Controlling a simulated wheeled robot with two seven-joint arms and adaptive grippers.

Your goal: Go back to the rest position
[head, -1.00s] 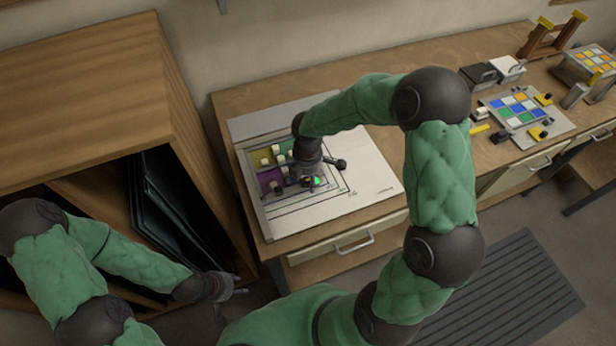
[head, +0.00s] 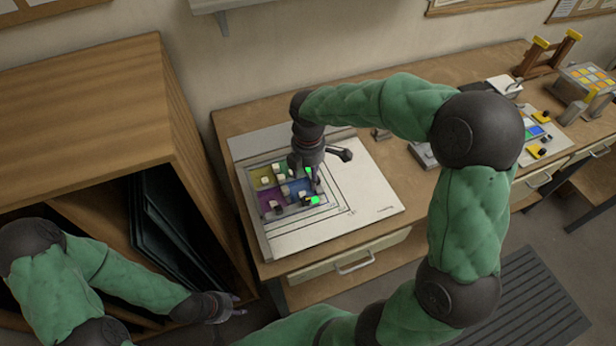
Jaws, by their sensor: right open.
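My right gripper (head: 312,186) hangs fingers-down over the coloured panel (head: 269,180) on the workbench. Its jaws are apart, with green patches at the fingertips, and no object shows held between them. The panel has yellow, green, purple and blue areas and several small pale blocks on it; the gripper hides part of its right side. My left gripper (head: 226,308) is low at the left, in front of the wooden cabinet's opening. It is small and dark there, and its jaw opening is unclear.
The panel lies on a white drawing board (head: 372,190) on the wooden workbench (head: 400,250). A wooden cabinet (head: 90,110) with dark sheets inside stands at the left. Another coloured tile panel (head: 588,78) and wooden stand (head: 545,52) are at the far right. A striped mat (head: 535,305) lies on the floor.

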